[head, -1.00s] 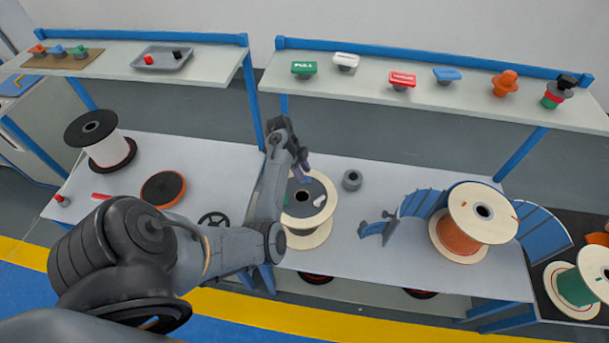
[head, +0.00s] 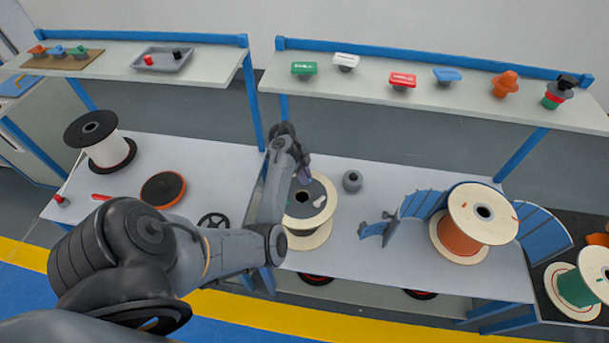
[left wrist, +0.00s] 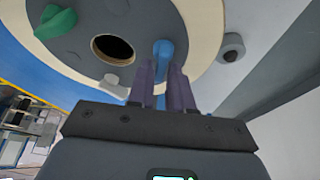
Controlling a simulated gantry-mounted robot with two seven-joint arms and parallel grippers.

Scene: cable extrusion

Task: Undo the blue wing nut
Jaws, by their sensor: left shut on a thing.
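A spool (head: 296,238) with a cream rim and a dark grey hub plate stands on the table. The hub plate has a dark centre hole. The blue wing nut (left wrist: 163,52) is on the hub plate beside that hole in the left wrist view. My left gripper (left wrist: 162,74) is shut on it, a purple finger on either side. In the head view my left gripper (head: 303,172) is over the far side of the spool, and the blue nut is mostly hidden there. A green wing nut (left wrist: 56,22) and a white wing nut (left wrist: 115,88) are on the same plate. My right gripper is not in view.
A grey round part (head: 352,181) lies right of the spool. A blue bracket (head: 376,229) and an orange-cable spool (head: 461,234) stand further right. Two shelves above hold coloured knobs and a grey tray (head: 162,60). Table between spool and bracket is clear.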

